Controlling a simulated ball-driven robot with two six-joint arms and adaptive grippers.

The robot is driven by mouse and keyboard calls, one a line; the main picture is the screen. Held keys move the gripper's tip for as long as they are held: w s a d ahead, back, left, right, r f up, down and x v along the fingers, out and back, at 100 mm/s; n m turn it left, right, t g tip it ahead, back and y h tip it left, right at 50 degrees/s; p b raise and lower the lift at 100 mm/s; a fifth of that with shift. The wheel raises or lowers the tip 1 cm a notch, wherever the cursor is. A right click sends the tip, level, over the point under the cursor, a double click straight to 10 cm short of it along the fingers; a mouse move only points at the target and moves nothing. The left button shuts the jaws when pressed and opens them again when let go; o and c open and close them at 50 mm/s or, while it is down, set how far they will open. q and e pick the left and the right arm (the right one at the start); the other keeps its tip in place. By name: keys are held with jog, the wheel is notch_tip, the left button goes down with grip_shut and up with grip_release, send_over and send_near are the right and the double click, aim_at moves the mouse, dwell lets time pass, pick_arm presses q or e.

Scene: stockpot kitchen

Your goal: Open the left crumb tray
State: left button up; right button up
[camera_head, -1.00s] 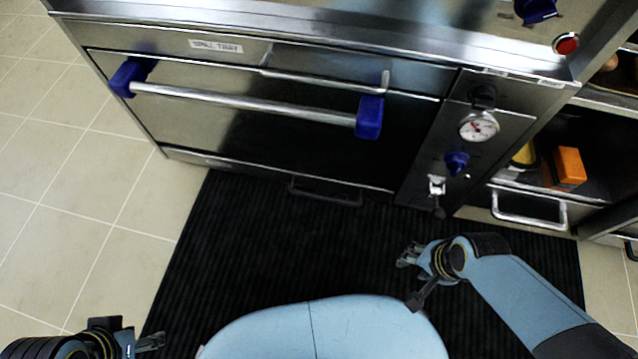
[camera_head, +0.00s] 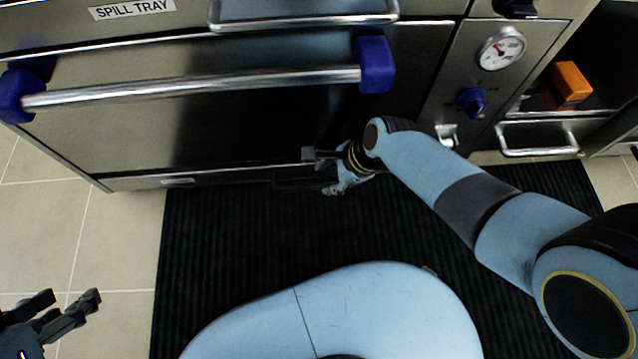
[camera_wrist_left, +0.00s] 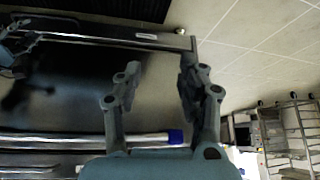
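The left crumb tray (camera_head: 232,177) is the low steel front under the large oven door, with a small plate at its left end. It looks closed. Its dark handle (camera_head: 290,184) is hard to make out against the black mat. My right gripper (camera_head: 322,172) is at the right end of this handle, fingers apart; whether it touches the handle I cannot tell. My left gripper (camera_head: 72,312) is low at the left, over the floor tiles, away from the tray. The left wrist view shows its fingers (camera_wrist_left: 158,75) apart with nothing between them.
The oven door's bar handle (camera_head: 200,86) with blue ends runs above the tray. The spill tray handle (camera_head: 305,20) is higher. To the right are a gauge (camera_head: 501,48), a blue knob (camera_head: 471,101) and a shelf with an orange box (camera_head: 571,82). A black mat (camera_head: 230,250) covers the floor.

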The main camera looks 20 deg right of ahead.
aim_at(317, 185)
jog(key=shift+b+x, duration=0.5)
jog(key=shift+x, duration=0.5)
jog(key=shift+a+f+b, duration=0.2)
jog(key=shift+f+b, duration=0.35)
jog(key=shift+f, duration=0.15)
jog(key=shift+w+a+f+b, duration=0.2)
jog(key=shift+w+f+b, duration=0.05)
jog(key=shift+f+b, duration=0.25)
pick_arm(q)
jog(key=shift+s+d+f+t+b, duration=0.1)
jog(key=shift+s+f+t, duration=0.1)
jog(key=shift+f+t, duration=0.6)
jog(key=shift+s+d+f+t+b, duration=0.1)
jog(key=shift+s+f+t, duration=0.1)
jog(key=shift+f+t, duration=0.6)
jog(key=shift+s+d+f+t+b, duration=0.15)
jog(key=shift+f+t, duration=0.35)
jog(key=shift+t, duration=0.5)
pick_arm(e)
jog(key=shift+w+a+f, duration=0.2)
jog(key=shift+f, duration=0.25)
grip_shut()
